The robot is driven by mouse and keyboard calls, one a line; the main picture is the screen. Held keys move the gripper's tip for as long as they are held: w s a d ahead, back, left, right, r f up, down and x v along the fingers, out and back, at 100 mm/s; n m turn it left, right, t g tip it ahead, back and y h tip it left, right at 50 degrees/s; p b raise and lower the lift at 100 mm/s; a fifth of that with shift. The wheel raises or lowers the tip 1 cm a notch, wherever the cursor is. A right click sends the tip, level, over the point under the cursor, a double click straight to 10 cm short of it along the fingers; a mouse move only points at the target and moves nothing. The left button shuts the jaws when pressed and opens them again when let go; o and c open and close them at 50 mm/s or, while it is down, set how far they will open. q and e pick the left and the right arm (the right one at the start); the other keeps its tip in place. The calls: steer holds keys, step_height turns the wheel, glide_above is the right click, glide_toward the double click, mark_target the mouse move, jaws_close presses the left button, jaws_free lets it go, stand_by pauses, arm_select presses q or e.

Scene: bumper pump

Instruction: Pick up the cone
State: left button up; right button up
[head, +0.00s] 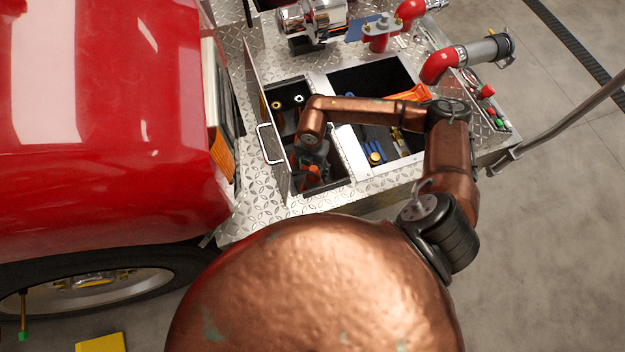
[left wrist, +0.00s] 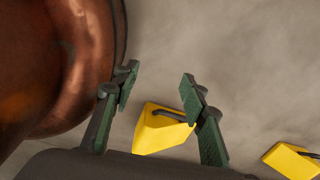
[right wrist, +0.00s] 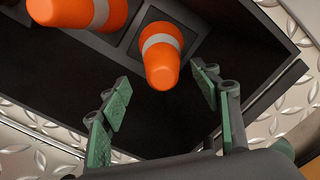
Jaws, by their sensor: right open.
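A second orange cone (right wrist: 82,12) is at the upper left there. My right gripper (right wrist: 159,86) is open, with its fingers either side of the nearer cone's narrow end; I cannot tell whether they touch it. In the head view my right gripper (head: 314,160) reaches into the left bin of the metal deck, and my arm partly hides the orange items there. My left gripper (left wrist: 158,88) is open and empty, seen only in the left wrist view.
The diamond-plate deck (head: 262,180) has an open lid (head: 263,120) on the bin's left side and a second bin with tools on the right. Red pipe fittings (head: 438,66) stand behind. Yellow blocks (left wrist: 160,130) lie on the floor below my left gripper.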

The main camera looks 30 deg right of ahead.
mark_target(313, 180)
step_height(313, 180, down, 3)
steer(key=shift+s+d+r, duration=0.1)
steer(key=shift+d, duration=0.05)
steer(key=shift+f, duration=0.3)
steer(key=c, duration=0.9)
arm_select(q)
steer(key=shift+w+f, duration=0.2)
steer(key=shift+w, duration=0.4)
arm_select(e)
jaws_close()
steer(key=shift+r, duration=0.1)
